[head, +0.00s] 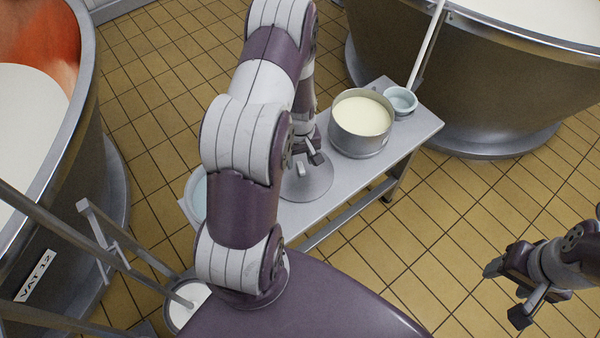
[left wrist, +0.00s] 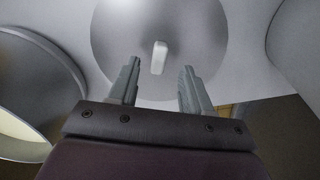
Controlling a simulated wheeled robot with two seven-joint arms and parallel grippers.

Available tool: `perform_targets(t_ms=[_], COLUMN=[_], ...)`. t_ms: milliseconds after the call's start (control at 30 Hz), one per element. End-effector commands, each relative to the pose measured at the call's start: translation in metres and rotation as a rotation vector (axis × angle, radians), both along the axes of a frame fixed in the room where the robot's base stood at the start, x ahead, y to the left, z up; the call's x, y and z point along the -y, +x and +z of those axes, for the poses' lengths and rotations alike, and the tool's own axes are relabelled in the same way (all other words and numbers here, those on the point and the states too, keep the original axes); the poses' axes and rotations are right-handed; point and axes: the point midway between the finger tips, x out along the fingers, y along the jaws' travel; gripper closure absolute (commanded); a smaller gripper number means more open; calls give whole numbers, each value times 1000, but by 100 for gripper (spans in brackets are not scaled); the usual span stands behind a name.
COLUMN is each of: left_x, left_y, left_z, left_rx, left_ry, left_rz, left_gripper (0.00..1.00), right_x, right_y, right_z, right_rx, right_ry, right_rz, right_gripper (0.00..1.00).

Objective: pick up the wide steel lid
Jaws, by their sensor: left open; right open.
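The wide steel lid (head: 318,187) lies flat on the steel bench, partly hidden behind my left arm. Its small pale upright handle (head: 301,169) shows at the middle. In the left wrist view the lid (left wrist: 115,40) is a grey disc with the handle (left wrist: 159,57) near its centre. My left gripper (head: 312,153) is above the lid, pointing down. In the left wrist view its open fingers (left wrist: 160,72) are on either side of the handle's line, with nothing between them gripped. My right gripper (head: 504,293) is open and empty over the floor at the right.
A steel pot of pale liquid (head: 361,118) stands on the bench (head: 420,127) close beside the lid, with a small pale bowl (head: 400,100) behind it. Another pale bowl (head: 198,196) is at the bench's left end. Large vats stand left (head: 85,150) and back right (head: 440,85).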

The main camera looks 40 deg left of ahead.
Motion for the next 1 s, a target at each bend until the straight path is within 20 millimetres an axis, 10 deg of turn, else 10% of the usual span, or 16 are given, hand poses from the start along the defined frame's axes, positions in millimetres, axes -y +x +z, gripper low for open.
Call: perform_targets(t_ms=[400,567,1000], left_x=[2,2,1], left_y=[-1,-1,0], left_z=[-33,-33,-6], left_rx=[0,0,4], left_ry=[0,0,2], left_rz=[-1,-1,-1], left_gripper=[51,100,100], right_x=[0,0,0], right_y=[0,0,0], right_z=[-8,-8,0], right_rx=[0,-1,-1], right_ry=[0,0,0], right_rz=[0,0,0], right_gripper=[42,42,42])
